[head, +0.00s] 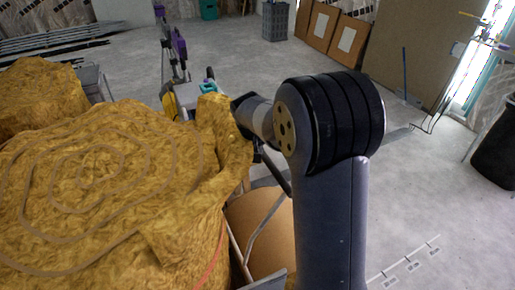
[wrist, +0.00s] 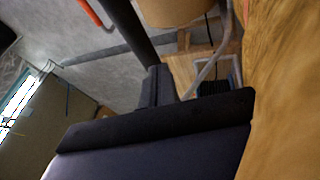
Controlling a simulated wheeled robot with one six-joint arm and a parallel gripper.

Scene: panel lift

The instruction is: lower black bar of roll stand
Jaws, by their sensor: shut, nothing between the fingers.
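A black bar (wrist: 130,28) runs down from the top edge of the wrist view to the dark fingers of my gripper (wrist: 158,86). The fingers look closed and empty, and their tips are close to the bar's lower end; I cannot tell whether they touch it. In the head view a dark bar (head: 275,172) slants beneath my arm, beside a brown roll (head: 262,222). The same brown roll seems to show at the top of the wrist view (wrist: 180,10). My gripper is hidden in the head view behind my arm and the yellow insulation.
Yellow-brown insulation (head: 100,180) fills the left of the head view and borders the wrist view's right side (wrist: 280,90). A grey crate (head: 275,20), leaning boards (head: 410,45) and a black bin (head: 495,145) stand farther off. Grey floor is open at right.

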